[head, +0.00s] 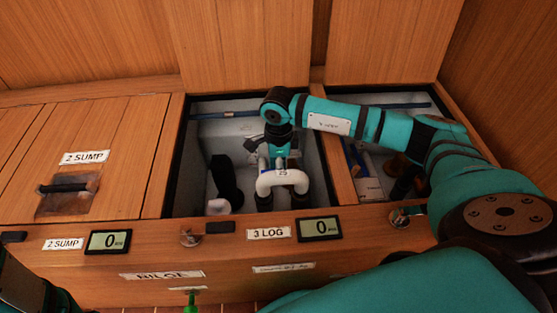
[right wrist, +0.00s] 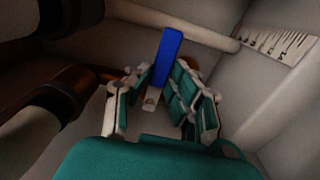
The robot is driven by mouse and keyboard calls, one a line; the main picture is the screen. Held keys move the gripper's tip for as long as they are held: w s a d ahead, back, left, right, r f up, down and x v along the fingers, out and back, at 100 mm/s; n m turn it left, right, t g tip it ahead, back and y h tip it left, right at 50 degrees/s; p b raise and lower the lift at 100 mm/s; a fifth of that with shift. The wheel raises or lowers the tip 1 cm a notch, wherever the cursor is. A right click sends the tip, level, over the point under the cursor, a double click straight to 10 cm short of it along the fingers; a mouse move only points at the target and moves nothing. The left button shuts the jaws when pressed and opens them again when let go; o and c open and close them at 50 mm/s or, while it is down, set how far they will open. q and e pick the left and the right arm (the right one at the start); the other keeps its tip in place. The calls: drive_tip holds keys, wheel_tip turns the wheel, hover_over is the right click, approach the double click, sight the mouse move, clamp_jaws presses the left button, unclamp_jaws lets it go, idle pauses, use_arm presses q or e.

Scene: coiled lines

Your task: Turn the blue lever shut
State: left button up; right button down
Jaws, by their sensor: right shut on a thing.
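The blue lever (right wrist: 168,55) stands up between the fingers of my right gripper (right wrist: 160,92) in the right wrist view. The fingers close on its lower part, and its top sticks out beyond them. In the head view my right gripper (head: 280,160) reaches down into the open locker marked 3 LOG, behind a white curved pipe (head: 283,179). My left gripper does not show; only a dark part of my left arm is at the lower left edge.
The locker has a dark rim and pale walls, with a dark hose (head: 226,182) at its left. An open locker (head: 368,190) to the right holds boxes. The 2 SUMP hatch (head: 115,150) is closed. Two displays (head: 320,229) on the front ledge read 0. A ruler scale (right wrist: 278,45) is on the wall.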

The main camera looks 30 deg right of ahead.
drive_tip(key=c, duration=1.2)
unclamp_jaws()
drive_tip(key=shift+r, duration=0.1)
wheel_tip(320, 180, up, 12)
